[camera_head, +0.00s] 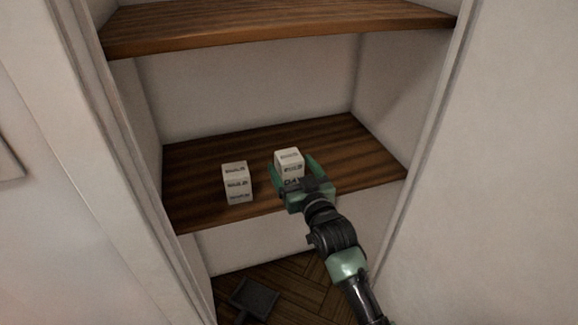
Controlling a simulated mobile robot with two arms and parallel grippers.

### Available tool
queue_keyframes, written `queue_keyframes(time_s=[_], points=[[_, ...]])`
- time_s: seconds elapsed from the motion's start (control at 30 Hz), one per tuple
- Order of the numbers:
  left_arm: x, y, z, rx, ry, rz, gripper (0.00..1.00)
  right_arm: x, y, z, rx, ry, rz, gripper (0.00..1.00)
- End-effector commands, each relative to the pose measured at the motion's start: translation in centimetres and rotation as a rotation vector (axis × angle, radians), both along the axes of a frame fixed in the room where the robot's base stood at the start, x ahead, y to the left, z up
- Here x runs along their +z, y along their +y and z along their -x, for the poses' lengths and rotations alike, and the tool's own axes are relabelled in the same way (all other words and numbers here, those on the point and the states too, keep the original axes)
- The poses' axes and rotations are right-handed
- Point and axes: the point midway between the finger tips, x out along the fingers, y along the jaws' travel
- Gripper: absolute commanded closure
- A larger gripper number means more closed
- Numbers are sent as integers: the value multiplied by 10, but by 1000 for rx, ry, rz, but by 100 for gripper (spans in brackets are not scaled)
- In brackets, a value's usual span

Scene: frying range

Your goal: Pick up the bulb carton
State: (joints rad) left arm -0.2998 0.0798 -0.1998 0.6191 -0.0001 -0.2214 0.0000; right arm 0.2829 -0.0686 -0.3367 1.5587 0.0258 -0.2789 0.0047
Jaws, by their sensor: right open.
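Two small white cartons with dark print stand on the lower wooden shelf (340,140). The left carton (237,184) stands near the shelf's front edge, clear of the gripper. The right carton (289,161) stands beside it. The print is too small to tell for sure which one is the bulb carton. My right gripper (294,172) is open, with its green fingers on either side of the right carton. The gripper hides the lower front of that carton, and I cannot tell whether the fingers touch it. My left gripper is not in view.
An upper wooden shelf (270,24) spans the alcove above. White walls and door frames close in on both sides. A dark flat object (254,299) lies on the parquet floor below. The shelf is bare behind and to the right of the cartons.

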Motion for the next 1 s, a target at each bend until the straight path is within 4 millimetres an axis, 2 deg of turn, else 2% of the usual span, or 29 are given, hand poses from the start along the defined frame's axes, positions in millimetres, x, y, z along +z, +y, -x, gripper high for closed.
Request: queue_keyframes(time_s=[0.1,0.2,0.47,0.7,1.0], points=[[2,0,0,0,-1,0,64,2,6,-18,0,-1,-1,18],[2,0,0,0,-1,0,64,2,8,-25,0,-2,-1,18],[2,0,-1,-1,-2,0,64,1,9,-27,0,-2,-2,18],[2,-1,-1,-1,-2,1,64,1,9,-27,0,-2,-2,84],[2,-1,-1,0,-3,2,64,4,9,-27,0,-3,-1,84]])
